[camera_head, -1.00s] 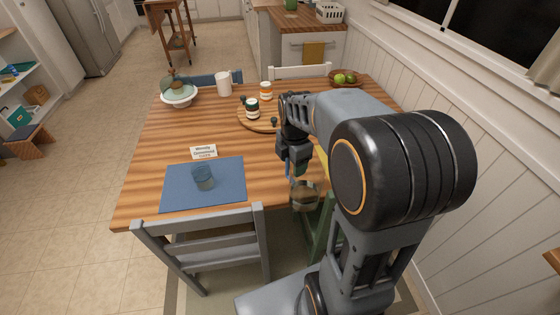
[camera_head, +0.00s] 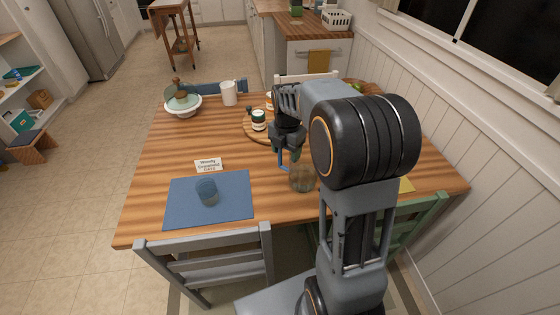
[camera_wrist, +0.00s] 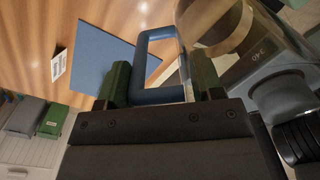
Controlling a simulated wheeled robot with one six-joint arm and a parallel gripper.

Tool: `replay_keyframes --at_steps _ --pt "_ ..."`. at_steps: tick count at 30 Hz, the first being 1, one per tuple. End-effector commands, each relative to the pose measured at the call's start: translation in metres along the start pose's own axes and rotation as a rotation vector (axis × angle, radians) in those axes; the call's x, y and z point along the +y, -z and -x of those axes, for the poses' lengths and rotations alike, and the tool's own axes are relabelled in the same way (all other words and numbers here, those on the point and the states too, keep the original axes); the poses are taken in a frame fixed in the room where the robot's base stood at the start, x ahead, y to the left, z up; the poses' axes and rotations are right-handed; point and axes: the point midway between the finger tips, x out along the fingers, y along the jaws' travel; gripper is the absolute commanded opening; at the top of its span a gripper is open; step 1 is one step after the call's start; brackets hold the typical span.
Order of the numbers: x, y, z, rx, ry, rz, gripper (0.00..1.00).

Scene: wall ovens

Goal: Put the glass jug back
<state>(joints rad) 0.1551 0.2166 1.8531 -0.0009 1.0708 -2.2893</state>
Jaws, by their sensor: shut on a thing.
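The glass jug (camera_head: 302,178) is clear, with a blue handle that shows large in the wrist view (camera_wrist: 158,92). In the head view it hangs from my gripper (camera_head: 287,160) near the table's front edge, to the right of the blue placemat. My gripper is shut on the blue handle, with the green fingers (camera_wrist: 160,82) on either side of it in the wrist view.
A round board with jars (camera_head: 259,120), a white mug (camera_head: 228,93) and a covered dish (camera_head: 182,103) stand farther back. Chairs (camera_head: 210,265) surround it.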

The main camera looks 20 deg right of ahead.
Motion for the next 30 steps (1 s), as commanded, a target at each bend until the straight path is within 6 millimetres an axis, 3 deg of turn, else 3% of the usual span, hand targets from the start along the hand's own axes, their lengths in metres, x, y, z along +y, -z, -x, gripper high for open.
replay_keyframes --at_steps 3,9,20,30 --pt "0.015 -0.007 -0.021 0.001 0.002 0.002 0.02" --pt "0.031 -0.015 -0.042 0.0 0.0 0.004 0.02" --pt "0.041 -0.021 -0.055 -0.001 -0.001 0.003 0.02" --pt "0.042 -0.021 -0.087 -0.001 -0.001 0.003 0.02"
